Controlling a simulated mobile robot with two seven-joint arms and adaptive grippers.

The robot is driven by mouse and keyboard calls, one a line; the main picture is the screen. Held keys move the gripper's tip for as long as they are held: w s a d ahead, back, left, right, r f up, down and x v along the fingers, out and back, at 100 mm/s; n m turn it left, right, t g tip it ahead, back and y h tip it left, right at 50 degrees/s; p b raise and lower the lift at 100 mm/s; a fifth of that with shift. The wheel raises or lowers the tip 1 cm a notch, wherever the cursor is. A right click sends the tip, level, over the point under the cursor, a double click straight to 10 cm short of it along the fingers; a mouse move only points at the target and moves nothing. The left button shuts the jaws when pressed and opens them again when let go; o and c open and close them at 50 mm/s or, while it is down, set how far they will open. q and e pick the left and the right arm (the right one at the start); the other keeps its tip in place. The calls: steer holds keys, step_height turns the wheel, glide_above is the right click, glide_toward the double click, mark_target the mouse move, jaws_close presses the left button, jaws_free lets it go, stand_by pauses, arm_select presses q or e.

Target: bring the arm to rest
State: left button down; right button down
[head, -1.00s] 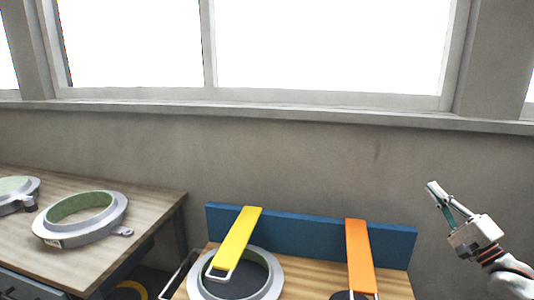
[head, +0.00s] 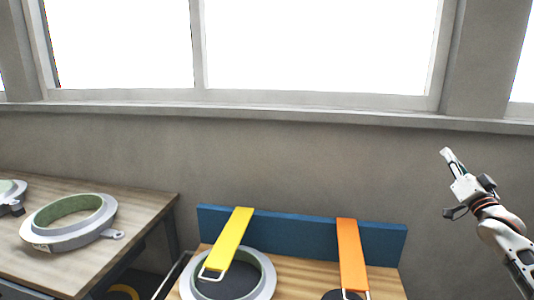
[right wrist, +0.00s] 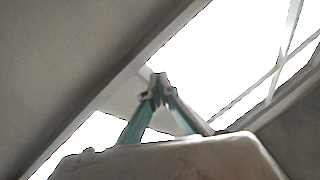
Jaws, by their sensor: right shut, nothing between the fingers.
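My right gripper (head: 446,153) is raised at the right of the head view, in front of the grey wall and below the window. Its fingers point up and to the left. In the right wrist view its two teal fingers (right wrist: 158,84) meet at the tips, shut with nothing between them. Behind them are only window and wall. My left gripper is not in view.
A wooden table (head: 150,199) at left holds a ring mould (head: 80,238) with a green inside. A lower wooden bench (head: 305,268) has a blue back board (head: 290,232), a yellow strap (head: 232,238), an orange strap (head: 351,252) and a grey ring (head: 268,277).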

steer(key=d+f+n+g+h, duration=0.4)
steer(key=d+f+n, duration=0.3)
steer(key=n, duration=0.4)
steer(key=s+a+f+g+y, duration=0.15)
steer(key=s+a+f, duration=0.25)
steer(key=a+f, duration=0.55)
steer(key=s+a+f+n+g+y, duration=0.15)
steer(key=s+a+f, duration=0.35)
steer(key=f, duration=0.7)
steer(key=s+a+f+g+y, duration=0.1)
steer(key=s+a+f+y, duration=0.15)
steer(key=a+f, duration=0.7)
steer(key=s+a+f+m+g+b, duration=0.1)
steer(key=s+a+f, duration=0.4)
steer(key=s, duration=0.5)
steer(key=s+a+f+m+g+y, duration=0.1)
steer(key=s+a+f, duration=0.5)
steer(key=s, duration=0.5)
steer(key=s+a+f+m+g+y+b, duration=0.1)
steer(key=s+a+f, duration=0.5)
steer(key=s+a, duration=0.3)
steer(key=shift+s+g+b, duration=0.35)
steer(key=shift+s+g, duration=0.05)
steer(key=shift+s, duration=0.3)
